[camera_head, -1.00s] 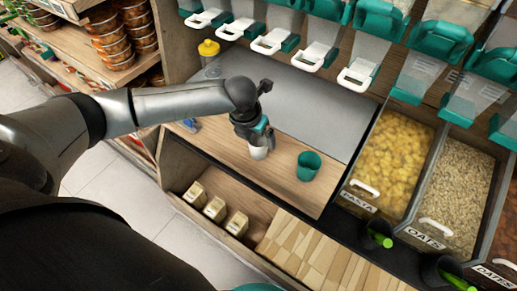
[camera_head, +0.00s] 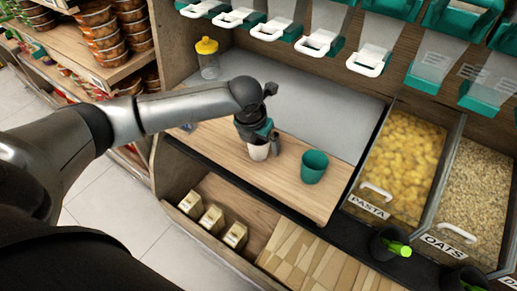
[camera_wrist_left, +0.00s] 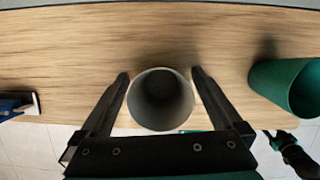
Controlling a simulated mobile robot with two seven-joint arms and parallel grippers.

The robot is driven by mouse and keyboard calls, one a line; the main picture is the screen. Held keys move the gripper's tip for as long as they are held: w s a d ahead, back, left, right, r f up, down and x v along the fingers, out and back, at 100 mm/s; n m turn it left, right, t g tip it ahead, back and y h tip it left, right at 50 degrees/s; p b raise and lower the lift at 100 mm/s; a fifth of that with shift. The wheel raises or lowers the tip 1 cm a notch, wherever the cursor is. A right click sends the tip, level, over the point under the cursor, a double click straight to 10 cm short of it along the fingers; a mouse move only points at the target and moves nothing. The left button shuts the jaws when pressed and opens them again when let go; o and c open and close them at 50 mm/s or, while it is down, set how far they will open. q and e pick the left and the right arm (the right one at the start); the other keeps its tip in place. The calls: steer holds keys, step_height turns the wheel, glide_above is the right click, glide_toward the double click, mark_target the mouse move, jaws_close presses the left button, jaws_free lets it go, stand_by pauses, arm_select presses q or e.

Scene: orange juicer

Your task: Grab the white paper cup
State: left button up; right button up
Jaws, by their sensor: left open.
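The white paper cup (camera_head: 259,151) stands upright on the wooden counter, partly hidden by my left gripper in the head view. In the left wrist view the cup (camera_wrist_left: 160,100) shows its open round mouth between my two fingers. My left gripper (camera_head: 262,147) is open, with one finger on each side of the cup. In the left wrist view the left gripper (camera_wrist_left: 160,78) has its fingertips reaching to about the far side of the cup. Whether the fingers touch the cup cannot be told.
A green cup (camera_head: 314,167) stands close to the right of the white cup, also in the left wrist view (camera_wrist_left: 285,85). A yellow-lidded jar (camera_head: 208,60) stands at the back left. Pasta (camera_head: 405,165) and oats bins lie to the right. Dispensers hang above.

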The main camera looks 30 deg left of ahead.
arm_select(q)
steer(key=c, duration=1.3)
steer(key=shift+o, duration=0.2)
steer(key=shift+r, duration=0.1)
steer(key=shift+r+p, duration=0.4)
steer(key=shift+p, duration=0.2)
step_height(320, 180, up, 3)
steer(key=p, duration=0.3)
steer(key=shift+f, duration=0.2)
step_height(320, 180, up, 5)
steer(key=p, duration=0.6)
arm_select(e)
steer(key=s+a+r+g, duration=0.1)
steer(key=s+a+r, duration=0.1)
steer(key=s+r, duration=0.65)
arm_select(q)
step_height(320, 180, up, 11)
steer(key=p, duration=1.3)
glide_above(263, 141)
steer(key=s, duration=0.2)
steer(key=shift+w+r, duration=0.2)
steer(key=shift+w, duration=0.05)
arm_select(e)
step_height(263, 141, up, 11)
steer(key=s, duration=0.1)
steer(key=shift+a+r, duration=0.2)
steer(key=shift+a, duration=0.05)
steer(key=shift+s, duration=0.1)
